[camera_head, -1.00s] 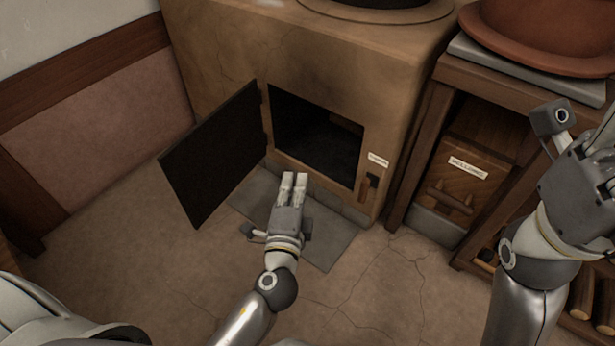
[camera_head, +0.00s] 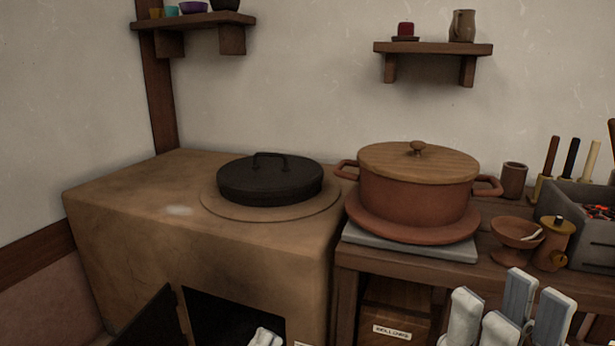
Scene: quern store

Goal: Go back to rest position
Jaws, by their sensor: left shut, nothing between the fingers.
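My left gripper (camera_head: 265,338) shows only its pale fingertips at the bottom edge, in front of the stove's dark opening. Its fingers are together and hold nothing. My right gripper (camera_head: 510,308) is at the bottom right, its pale fingers pointing up in front of the wooden bench. Its fingers stand apart with nothing seen between them. The clay stove (camera_head: 120,220) has its dark door (camera_head: 152,322) swung open to the left. The rest of both arms is out of view.
A black lidded pan (camera_head: 270,182) sits on the stove. A lidded clay pot (camera_head: 415,205) stands on the bench, with a bowl (camera_head: 517,233), a small jar (camera_head: 553,245) and a grey box (camera_head: 590,245) with glowing contents to its right. Two wall shelves hang above.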

